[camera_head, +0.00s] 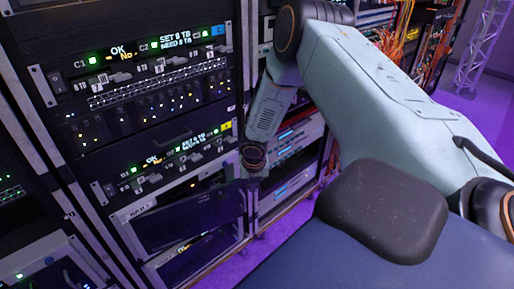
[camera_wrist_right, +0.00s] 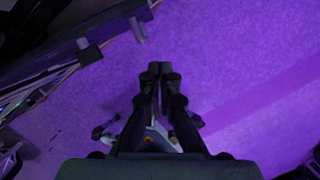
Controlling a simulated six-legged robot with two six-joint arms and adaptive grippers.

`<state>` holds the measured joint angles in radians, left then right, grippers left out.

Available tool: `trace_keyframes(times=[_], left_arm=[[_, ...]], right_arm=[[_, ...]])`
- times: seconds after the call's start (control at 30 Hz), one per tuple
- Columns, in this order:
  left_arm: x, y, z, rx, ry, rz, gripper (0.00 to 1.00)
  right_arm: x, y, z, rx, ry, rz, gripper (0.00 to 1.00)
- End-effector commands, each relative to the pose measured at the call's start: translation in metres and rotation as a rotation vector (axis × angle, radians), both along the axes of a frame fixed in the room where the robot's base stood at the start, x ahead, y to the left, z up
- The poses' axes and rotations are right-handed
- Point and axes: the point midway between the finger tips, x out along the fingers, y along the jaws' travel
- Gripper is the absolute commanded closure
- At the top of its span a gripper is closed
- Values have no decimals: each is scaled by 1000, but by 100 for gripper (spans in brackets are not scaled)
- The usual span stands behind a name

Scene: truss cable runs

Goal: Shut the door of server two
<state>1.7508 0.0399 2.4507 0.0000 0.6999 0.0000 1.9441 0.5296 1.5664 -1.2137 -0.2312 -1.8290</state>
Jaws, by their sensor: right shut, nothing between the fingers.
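A dark, see-through panel (camera_head: 188,222), which looks like a door, stands out from the lower part of the rack in the head view. I cannot read for certain which server it belongs to. The frame behind it shows at its left and lower edges. My right gripper (camera_head: 253,183) points down beside the panel's right end; I cannot tell whether it touches. In the right wrist view my right gripper (camera_wrist_right: 160,70) is shut and empty, with purple floor beyond its fingertips. My left gripper is out of view.
The rack's upper unit (camera_head: 150,85) has a blue tag and the lower unit (camera_head: 165,168) a yellow tag; both have lit displays. Another rack (camera_head: 295,150) with shelves and orange cables stands to the right. Purple floor (camera_head: 222,265) lies in front.

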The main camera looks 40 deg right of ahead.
Motion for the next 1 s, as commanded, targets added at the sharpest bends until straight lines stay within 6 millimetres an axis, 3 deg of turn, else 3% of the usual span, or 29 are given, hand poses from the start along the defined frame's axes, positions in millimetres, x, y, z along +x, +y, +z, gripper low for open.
trace_keyframes(times=[0.03,0.2,0.37,0.47,0.57,0.77,0.9,1.0], left_arm=[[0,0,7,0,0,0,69],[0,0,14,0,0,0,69],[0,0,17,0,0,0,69],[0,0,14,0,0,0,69],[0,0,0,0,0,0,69],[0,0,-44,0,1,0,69],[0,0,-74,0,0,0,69],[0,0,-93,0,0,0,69]], right_arm=[[-1,1,15,2,-4,-1,100],[-7,3,40,2,-3,-1,100],[-12,4,53,1,-2,0,100],[-16,4,49,1,6,-2,100],[-28,3,23,3,34,-5,100],[-92,13,-70,63,156,-50,100],[-129,52,-129,229,159,-120,100],[-144,85,-162,377,108,-193,100]])
